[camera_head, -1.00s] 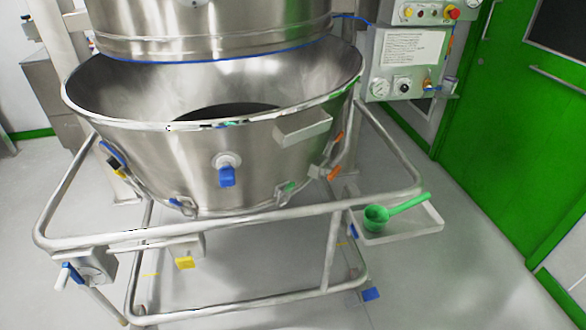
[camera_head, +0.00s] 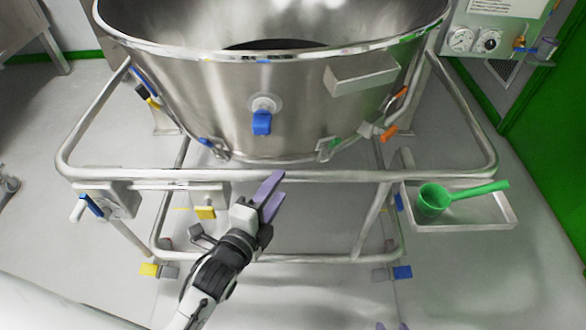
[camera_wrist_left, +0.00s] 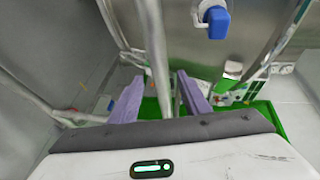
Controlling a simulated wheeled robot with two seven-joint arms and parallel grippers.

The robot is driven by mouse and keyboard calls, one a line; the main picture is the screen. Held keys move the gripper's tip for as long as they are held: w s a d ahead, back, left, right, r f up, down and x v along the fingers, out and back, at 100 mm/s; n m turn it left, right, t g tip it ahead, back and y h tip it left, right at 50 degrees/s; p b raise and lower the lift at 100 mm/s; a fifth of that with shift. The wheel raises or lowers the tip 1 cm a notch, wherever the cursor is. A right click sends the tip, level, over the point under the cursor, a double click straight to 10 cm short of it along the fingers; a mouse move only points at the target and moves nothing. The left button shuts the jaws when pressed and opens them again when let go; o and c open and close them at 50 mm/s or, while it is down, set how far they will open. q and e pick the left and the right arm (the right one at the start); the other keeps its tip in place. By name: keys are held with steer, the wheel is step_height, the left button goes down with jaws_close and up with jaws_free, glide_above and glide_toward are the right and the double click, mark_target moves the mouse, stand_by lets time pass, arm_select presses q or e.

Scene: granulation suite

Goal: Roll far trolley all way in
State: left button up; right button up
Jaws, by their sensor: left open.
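The trolley is a tubular steel frame carrying a large steel bowl (camera_head: 200,95). Its front rail (camera_head: 350,176) runs across the head view. My left gripper (camera_head: 275,190) is open, its purple fingers at the front rail, left of the middle. In the left wrist view a steel bar (camera_wrist_left: 156,50) shows between the spread fingers of my left gripper (camera_wrist_left: 160,88); I cannot tell whether it touches them. My right gripper (camera_head: 391,326) shows only as purple tips at the bottom edge. The bowl's upper edge is partly cut off in the head view.
A tray (camera_head: 480,223) with a green scoop (camera_head: 434,200) hangs at the frame's right. Casters with a yellow pedal (camera_head: 149,270) and a blue pedal (camera_head: 402,272) stand below. A gauge panel (camera_head: 492,40) and green door (camera_head: 560,130) are at right. Floor in front is clear.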

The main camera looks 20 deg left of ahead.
arm_select(q)
steer(key=b+x, duration=0.1)
steer(key=x, duration=0.9)
jaws_close()
